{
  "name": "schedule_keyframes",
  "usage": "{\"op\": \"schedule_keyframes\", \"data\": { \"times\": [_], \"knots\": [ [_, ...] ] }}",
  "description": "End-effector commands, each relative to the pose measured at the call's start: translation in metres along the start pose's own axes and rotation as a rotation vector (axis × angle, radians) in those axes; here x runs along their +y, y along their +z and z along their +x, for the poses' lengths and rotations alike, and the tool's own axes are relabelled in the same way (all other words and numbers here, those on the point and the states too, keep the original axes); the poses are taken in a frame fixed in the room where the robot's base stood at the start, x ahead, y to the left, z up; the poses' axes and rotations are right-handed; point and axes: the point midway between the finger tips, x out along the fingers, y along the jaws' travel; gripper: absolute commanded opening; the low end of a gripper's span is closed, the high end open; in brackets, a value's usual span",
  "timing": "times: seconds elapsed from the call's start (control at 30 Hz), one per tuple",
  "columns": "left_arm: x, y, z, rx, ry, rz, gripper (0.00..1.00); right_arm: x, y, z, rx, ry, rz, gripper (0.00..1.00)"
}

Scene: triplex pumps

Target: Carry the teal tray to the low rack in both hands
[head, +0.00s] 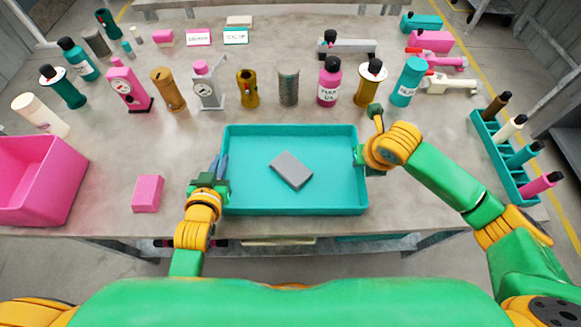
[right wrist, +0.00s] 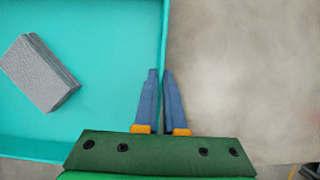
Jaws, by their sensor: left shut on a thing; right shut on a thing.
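The teal tray (head: 330,198) lies at the front middle of the grey table, with a grey block (head: 291,170) inside it. The block also shows in the right wrist view (right wrist: 40,73). My left gripper (head: 219,168) is shut on the tray's left wall. My right gripper (head: 360,156) is at the tray's right wall. In the right wrist view my right gripper (right wrist: 160,75) has one finger on each side of the tray's wall (right wrist: 163,50), shut on it. The low rack is not clearly identifiable in these views.
A pink bin (head: 40,180) and a pink block (head: 147,193) are left of the tray. Several bottles, gauges and cylinders stand in a row behind it. A teal holder (head: 505,160) with several bottles stands at the right edge. Metal shelving (head: 555,100) is beyond the table at right.

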Motion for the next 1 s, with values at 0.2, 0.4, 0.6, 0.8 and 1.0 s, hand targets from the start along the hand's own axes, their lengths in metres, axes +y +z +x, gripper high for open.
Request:
{"op": "schedule_keyframes", "data": {
  "times": [0.2, 0.4, 0.6, 0.8, 1.0],
  "knots": [
    [0.0, 0.0, 0.0, -0.001, 0.001, 0.0, 0.0, 0.001, 0.0, 0.0, -0.001, 0.002, 0.0, 0.0],
    [0.0, 0.0, 0.0, -0.001, 0.001, 0.0, 0.0, 0.001, 0.0, 0.0, -0.001, 0.002, 0.0, 0.0],
    [0.0, -0.001, 0.0, 0.001, 0.001, 0.0, 0.0, 0.001, 0.001, -0.001, -0.002, 0.003, 0.0, 0.0],
    [0.0, -0.02, -0.008, 0.001, 0.001, -0.001, 0.0, 0.001, 0.009, -0.02, -0.003, 0.003, 0.0, 0.0],
    [0.001, -0.049, -0.02, 0.001, 0.001, 0.0, 0.0, 0.001, 0.021, -0.049, -0.002, 0.003, 0.0, 0.0]
  ]
}}
